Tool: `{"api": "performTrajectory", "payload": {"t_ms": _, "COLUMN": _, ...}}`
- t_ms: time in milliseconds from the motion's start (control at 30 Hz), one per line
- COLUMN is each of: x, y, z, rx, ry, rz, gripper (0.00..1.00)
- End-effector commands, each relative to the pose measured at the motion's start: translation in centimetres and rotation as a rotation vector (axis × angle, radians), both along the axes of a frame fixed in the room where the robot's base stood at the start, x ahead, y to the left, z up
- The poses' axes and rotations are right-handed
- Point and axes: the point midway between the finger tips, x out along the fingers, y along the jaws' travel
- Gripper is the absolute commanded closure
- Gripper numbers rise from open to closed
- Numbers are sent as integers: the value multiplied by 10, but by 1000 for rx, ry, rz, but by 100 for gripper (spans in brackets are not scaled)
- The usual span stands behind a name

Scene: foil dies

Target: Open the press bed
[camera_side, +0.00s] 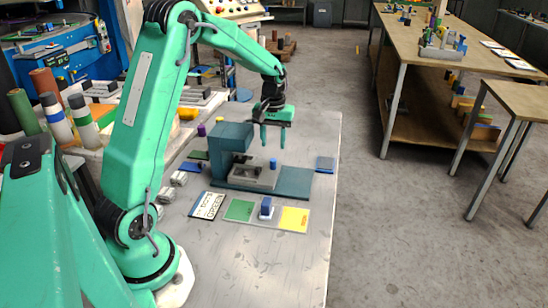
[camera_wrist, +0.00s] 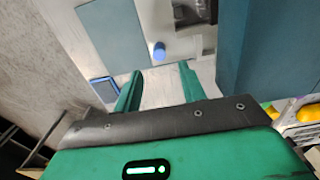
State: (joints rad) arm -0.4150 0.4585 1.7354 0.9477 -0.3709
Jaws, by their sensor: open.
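The teal press (camera_side: 234,139) stands on the grey table, with a flat teal base (camera_side: 295,184) reaching to the right. Its grey bed (camera_side: 255,177) sits on that base beside the column. A small upright blue knob (camera_side: 273,163) stands at the bed's right end; it also shows in the wrist view (camera_wrist: 159,52), ahead of the fingers. My gripper (camera_side: 273,146) is open and empty, pointing down above the knob and apart from it. In the wrist view my gripper (camera_wrist: 160,83) has its two green fingers spread. The bed's far end is partly hidden by the column in the wrist view.
The tall press column (camera_wrist: 267,55) stands close to my gripper's right in the wrist view. A blue pad (camera_side: 325,164) lies right of the press. In front lie a lettered card (camera_side: 207,205), a green pad (camera_side: 239,210), a blue stamp-like piece (camera_side: 266,207) and a yellow pad (camera_side: 294,219).

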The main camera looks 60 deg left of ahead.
Motion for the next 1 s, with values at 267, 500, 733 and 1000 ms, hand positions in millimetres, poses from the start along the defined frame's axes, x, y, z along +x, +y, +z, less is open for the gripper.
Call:
{"api": "performTrajectory", "payload": {"t_ms": 267, "x": -1, "y": 0, "z": -31, "rx": -1, "ry": 3, "rz": -1, "gripper": 59}}
{"api": "performTrajectory", "payload": {"t_ms": 500, "x": -1, "y": 0, "z": -58, "rx": -1, "ry": 2, "rz": -1, "gripper": 59}}
{"api": "performTrajectory", "payload": {"t_ms": 733, "x": 0, "y": 0, "z": -70, "rx": 0, "ry": 0, "rz": -1, "gripper": 59}}
{"api": "performTrajectory", "payload": {"t_ms": 1000, "x": 0, "y": 0, "z": -70, "rx": 0, "ry": 0, "rz": -1, "gripper": 61}}
